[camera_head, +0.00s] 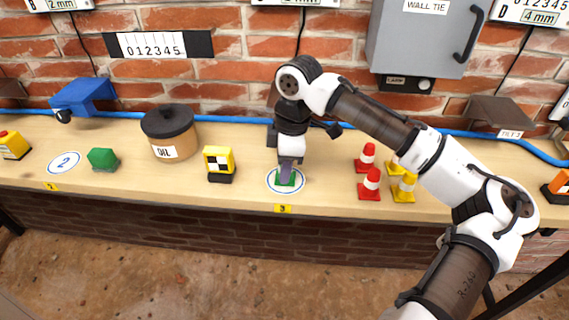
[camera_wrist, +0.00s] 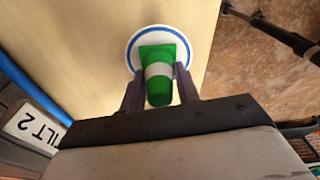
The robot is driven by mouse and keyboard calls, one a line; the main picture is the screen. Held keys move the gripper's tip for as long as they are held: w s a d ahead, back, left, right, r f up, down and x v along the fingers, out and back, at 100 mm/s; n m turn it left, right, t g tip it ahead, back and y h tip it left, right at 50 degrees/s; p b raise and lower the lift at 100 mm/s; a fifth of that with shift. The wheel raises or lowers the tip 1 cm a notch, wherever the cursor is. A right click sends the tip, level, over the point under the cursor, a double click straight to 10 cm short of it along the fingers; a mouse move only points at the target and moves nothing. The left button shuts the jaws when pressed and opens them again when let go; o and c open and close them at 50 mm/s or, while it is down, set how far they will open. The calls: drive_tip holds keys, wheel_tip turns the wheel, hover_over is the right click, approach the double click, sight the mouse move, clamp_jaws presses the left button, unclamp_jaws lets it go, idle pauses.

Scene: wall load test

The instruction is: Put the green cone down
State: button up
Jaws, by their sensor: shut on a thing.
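The green cone (camera_wrist: 158,90) with a white band is between the two fingers of my gripper (camera_wrist: 160,88) in the wrist view. The fingers are shut on it at both sides. The cone's square base is over a white round mark with a blue ring (camera_wrist: 202,30). In the head view my gripper (camera_head: 287,166) points down at this mark (camera_head: 272,186), and a bit of the green base (camera_head: 287,180) shows under it. The cone looks upright and at the bench surface; I cannot tell if its base touches.
Red cones (camera_head: 368,184) and yellow cones (camera_head: 404,188) stand to the right of the mark. A yellow and black block (camera_head: 219,164), an oil pot (camera_head: 170,134) and a green block (camera_head: 103,159) are to the left. The bench's front edge (camera_head: 330,218) is close. Bare bench lies between.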

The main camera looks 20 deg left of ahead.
drive_tip(key=shift+f, duration=0.1)
drive_tip(key=o, duration=1)
drive_tip(key=r, duration=0.4)
drive_tip(key=d+r, duration=0.1)
drive_tip(key=r, duration=0.7)
drive_tip(key=shift+w+d+r, duration=0.1)
drive_tip(key=shift+w+d, duration=0.05)
drive_tip(key=shift+w, duration=0.15)
